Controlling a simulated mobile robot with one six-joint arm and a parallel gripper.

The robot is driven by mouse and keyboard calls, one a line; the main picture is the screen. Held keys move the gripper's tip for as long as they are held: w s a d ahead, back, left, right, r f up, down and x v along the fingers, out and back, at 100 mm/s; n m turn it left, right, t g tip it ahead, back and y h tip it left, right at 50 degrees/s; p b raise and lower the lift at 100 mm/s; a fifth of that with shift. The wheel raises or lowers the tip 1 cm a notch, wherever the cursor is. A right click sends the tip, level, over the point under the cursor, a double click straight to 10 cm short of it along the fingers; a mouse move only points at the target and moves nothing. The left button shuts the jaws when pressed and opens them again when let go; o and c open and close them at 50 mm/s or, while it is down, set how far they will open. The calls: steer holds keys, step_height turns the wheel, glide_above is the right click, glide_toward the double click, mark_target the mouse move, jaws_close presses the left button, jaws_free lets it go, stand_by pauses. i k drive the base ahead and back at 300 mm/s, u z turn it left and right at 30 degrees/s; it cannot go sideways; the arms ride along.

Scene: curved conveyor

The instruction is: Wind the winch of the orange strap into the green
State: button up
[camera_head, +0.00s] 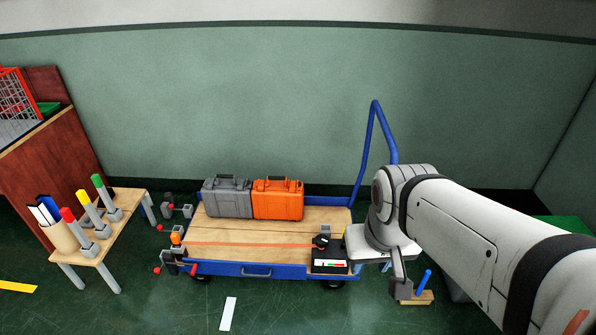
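The orange strap (250,243) runs flat across the wooden bed of a blue-framed cart (225,267). Its left end meets grey winch hardware with an orange marker (175,239) and red-knobbed cranks (157,269). Its right end reaches a black box (328,254) whose white strip shows red and green. The pointer on that strip is too small to read. My gripper (392,278) is at the cart's right end, right of the black box and far from the orange-marked winch. Its fingers are partly hidden, so I cannot tell their opening.
A grey case (227,197) and an orange case (278,198) stand at the bed's back. A small table (125,203) with coloured-topped posts is left. A wooden block (420,298) with a blue peg lies beside my gripper. Green floor (270,305) is mostly clear in front.

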mark_target(322, 241)
steer(key=u, duration=0.25)
steer(key=i, duration=0.7)
steer(key=u, duration=0.5)
steer(key=k, duration=0.8)
steer(key=u, duration=0.15)
steer(key=i, duration=0.8)
steer(key=z, duration=0.05)
